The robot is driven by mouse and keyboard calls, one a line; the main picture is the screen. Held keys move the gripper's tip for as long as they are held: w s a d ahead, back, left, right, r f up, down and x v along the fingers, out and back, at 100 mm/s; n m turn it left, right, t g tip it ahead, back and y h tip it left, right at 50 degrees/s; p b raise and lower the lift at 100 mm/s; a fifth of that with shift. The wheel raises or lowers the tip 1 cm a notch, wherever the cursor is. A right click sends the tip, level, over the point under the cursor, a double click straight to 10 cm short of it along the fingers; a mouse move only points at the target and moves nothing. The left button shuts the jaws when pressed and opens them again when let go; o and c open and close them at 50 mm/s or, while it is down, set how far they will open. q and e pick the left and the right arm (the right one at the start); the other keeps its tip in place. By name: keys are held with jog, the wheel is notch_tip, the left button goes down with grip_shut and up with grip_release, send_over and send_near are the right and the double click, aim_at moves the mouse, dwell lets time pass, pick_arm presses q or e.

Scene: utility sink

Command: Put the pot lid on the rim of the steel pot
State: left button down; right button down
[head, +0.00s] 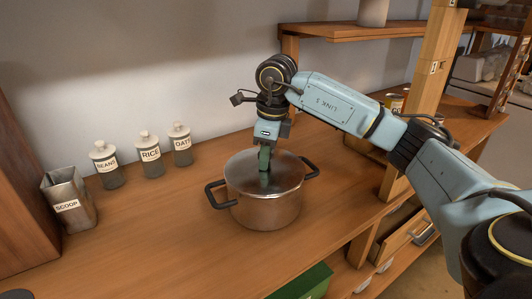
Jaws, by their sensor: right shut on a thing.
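The steel pot (268,210) stands upright on the wooden counter, with a black handle on each side. The pot lid (240,177) is over the pot's mouth and looks level with the rim. I cannot tell whether it rests on the rim or is held just above it. My right gripper (265,170) points straight down at the lid's middle and is shut on the lid's knob, which the fingers hide. My left gripper is not in view.
Jars labelled beans (105,170), rice (151,162) and oats (181,150) stand at the back left, beside a metal scoop bin (72,205). A wooden post (428,75) and shelf stand at right. The counter (150,240) left of the pot is clear.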

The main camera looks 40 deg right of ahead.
jog(key=shift+f, duration=0.15)
jog(key=c, duration=1)
grip_release()
